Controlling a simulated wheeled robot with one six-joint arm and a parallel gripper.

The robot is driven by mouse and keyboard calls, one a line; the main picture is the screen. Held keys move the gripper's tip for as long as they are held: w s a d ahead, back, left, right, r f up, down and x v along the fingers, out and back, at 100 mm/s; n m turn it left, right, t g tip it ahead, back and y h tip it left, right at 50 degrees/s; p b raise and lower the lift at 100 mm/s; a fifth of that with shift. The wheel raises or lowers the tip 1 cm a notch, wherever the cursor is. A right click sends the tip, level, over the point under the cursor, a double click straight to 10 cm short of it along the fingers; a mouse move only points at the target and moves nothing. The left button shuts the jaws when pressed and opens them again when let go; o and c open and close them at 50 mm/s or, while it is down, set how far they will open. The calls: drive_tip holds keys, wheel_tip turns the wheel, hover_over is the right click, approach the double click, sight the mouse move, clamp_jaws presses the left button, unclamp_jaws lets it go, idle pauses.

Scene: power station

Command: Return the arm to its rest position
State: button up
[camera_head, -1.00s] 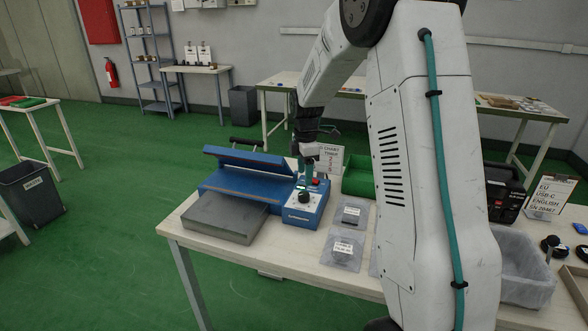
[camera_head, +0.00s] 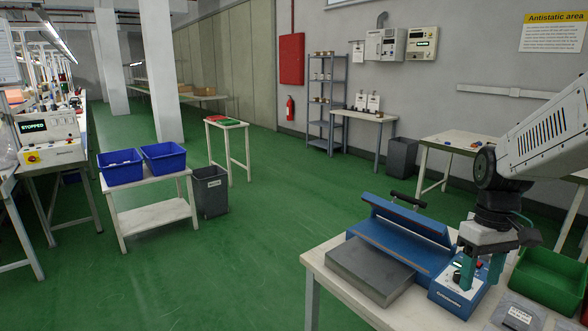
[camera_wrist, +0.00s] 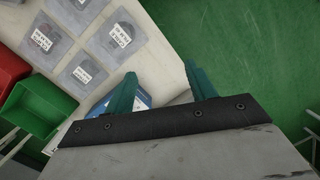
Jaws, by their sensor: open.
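My gripper (camera_head: 480,274) is open and empty, with teal fingers pointing down in front of the blue sealing machine (camera_head: 406,238) in the head view. The machine stands on the light table at lower right, with its blue lid tilted up and a grey plate (camera_head: 370,268) at its front left. My gripper hides part of its control box (camera_head: 455,296). In the wrist view the two teal fingers (camera_wrist: 162,92) are spread apart, with nothing between them. A little of the blue and white control box (camera_wrist: 140,99) shows beyond them.
A green bin (camera_head: 549,281) stands right of my gripper, with a red bin (camera_wrist: 10,68) near it in the wrist view. Several labelled bags (camera_wrist: 85,70) lie on the table. A cart with two blue crates (camera_head: 163,157) and a grey waste bin (camera_head: 210,192) stand left. Green floor between is clear.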

drive_tip(key=s+a+r+m+t, duration=0.1)
drive_tip(key=s+a+r, duration=0.2)
drive_tip(key=s, duration=0.6)
drive_tip(key=s+a+r+m+t, duration=0.1)
drive_tip(key=s+a+r+t, duration=0.1)
drive_tip(key=s+a, duration=0.4)
drive_tip(key=s+r, duration=0.1)
drive_tip(key=s, duration=0.2)
drive_tip(key=shift+s+a+r+m, duration=0.3)
drive_tip(key=shift+s+r, duration=0.05)
drive_tip(key=shift+r, duration=0.05)
drive_tip(key=shift+d, duration=0.1)
